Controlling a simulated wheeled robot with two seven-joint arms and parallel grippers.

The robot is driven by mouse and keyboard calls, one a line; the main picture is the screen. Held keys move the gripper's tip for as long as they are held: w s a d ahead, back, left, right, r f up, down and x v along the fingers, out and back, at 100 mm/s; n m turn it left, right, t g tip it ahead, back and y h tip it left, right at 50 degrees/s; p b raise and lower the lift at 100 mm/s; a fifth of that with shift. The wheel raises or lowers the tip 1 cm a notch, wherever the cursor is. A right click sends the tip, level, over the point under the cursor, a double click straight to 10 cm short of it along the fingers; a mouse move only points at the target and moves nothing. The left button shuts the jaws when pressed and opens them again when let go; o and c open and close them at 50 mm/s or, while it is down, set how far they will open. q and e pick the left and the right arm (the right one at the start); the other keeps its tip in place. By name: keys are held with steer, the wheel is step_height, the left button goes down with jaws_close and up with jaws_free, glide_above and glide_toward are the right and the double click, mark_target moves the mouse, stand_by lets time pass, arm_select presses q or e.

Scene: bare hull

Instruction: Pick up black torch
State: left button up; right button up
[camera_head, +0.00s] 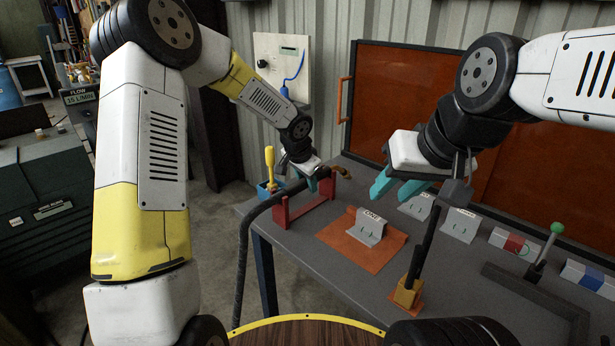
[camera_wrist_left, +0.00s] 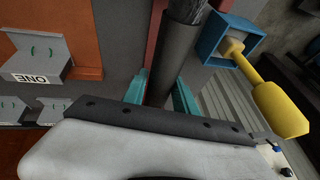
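The black torch (camera_head: 283,197) lies over a red bracket stand (camera_head: 306,212) at the table's near left corner, its brass curved tip (camera_head: 341,171) to the right and its cable hanging down. My left gripper (camera_head: 318,178) is at the torch near the stand. In the left wrist view the torch's dark cylinder (camera_wrist_left: 172,62) runs between the two teal fingers (camera_wrist_left: 160,90), which lie close along both sides. I cannot tell whether they grip it. My right gripper (camera_head: 398,188) is open and empty above the table, with teal fingers apart.
A blue box (camera_head: 266,190) with a yellow-handled tool (camera_head: 270,160) stands left of the stand. An orange mat (camera_head: 345,240) carries a bracket marked ONE (camera_head: 370,225). More brackets, a block with a black rod (camera_head: 407,294) and a green-knobbed lever (camera_head: 545,245) stand to the right.

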arm_select(q)
jaws_close()
steer(key=shift+r, duration=0.2)
steer(key=shift+r, duration=0.3)
steer(key=r, duration=0.2)
steer(key=shift+s+d+r, duration=0.15)
steer(key=shift+s+r, duration=0.1)
steer(key=shift+r, duration=0.15)
steer(key=s+d+r, duration=0.1)
steer(key=s+d, duration=0.3)
steer(key=s, duration=1.1)
steer(key=shift+r, duration=0.1)
